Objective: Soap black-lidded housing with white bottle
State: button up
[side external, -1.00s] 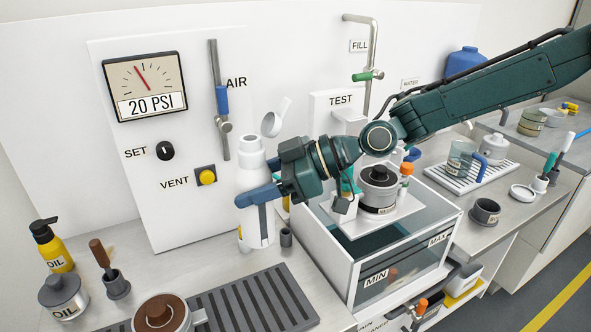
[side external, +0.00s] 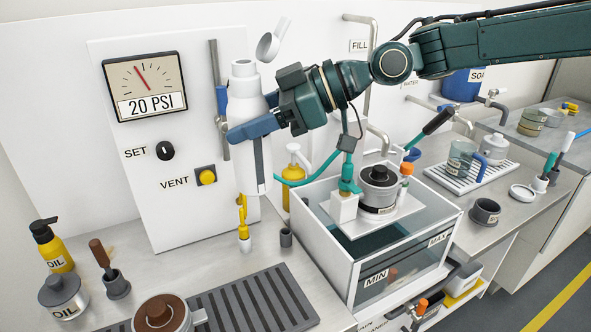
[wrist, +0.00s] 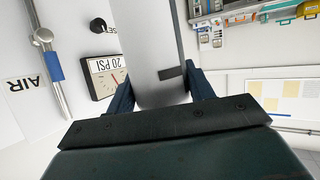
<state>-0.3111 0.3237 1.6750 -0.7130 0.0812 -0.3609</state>
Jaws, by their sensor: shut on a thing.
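My gripper (side external: 255,130) is shut on the white bottle (side external: 243,104) and holds it upright, raised above the counter in front of the white panel. The bottle's flip cap is open and tilted up. In the wrist view the bottle (wrist: 145,45) stands between my two blue fingers (wrist: 160,90). The black-lidded housing (side external: 379,187) sits on the white platform over the clear tank (side external: 395,265), to the right of my gripper. An orange-topped part stands beside the housing.
A dark slotted grate (side external: 215,300) lies in front.

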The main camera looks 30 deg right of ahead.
jog(key=w+d+m+t+h, duration=0.1)
jog(key=w+d, duration=0.1)
jog(key=w+d+f+m+t+h, duration=0.1)
jog(key=w+d, duration=0.1)
jog(key=d, duration=0.1)
jog(key=w+d+f+m+t+h, duration=0.1)
jog(key=d+t, duration=0.1)
jog(key=d, duration=0.1)
jog(key=shift+w+m, duration=0.3)
jog(key=shift+w, duration=0.1)
jog(key=w+d+f+m+t+h, duration=0.1)
jog(key=w+d+m+t+h, duration=0.15)
jog(key=d, duration=0.35)
jog(key=w+d+m+t+h, duration=0.1)
jog(key=d+m+h, duration=0.1)
jog(key=d+h, duration=0.3)
jog(key=s+d+r+m+g+h, duration=0.1)
jog(key=s+d+m+h, duration=0.15)
jog(key=d, duration=0.55)
jog(key=s+d+r+m+g+h, duration=0.15)
jog(key=d+h, duration=0.25)
jog(key=d, duration=0.4)
jog(key=s+d+m+h, duration=0.2)
jog(key=d+m+h, duration=0.1)
jog(key=d, duration=0.4)
jog(key=shift+n, duration=0.25)
jog(key=shift+d+f, duration=0.2)
jog(key=shift+f, duration=4.5)
jog(key=shift+d+f, duration=0.15)
jog(key=shift+f, duration=4.5)
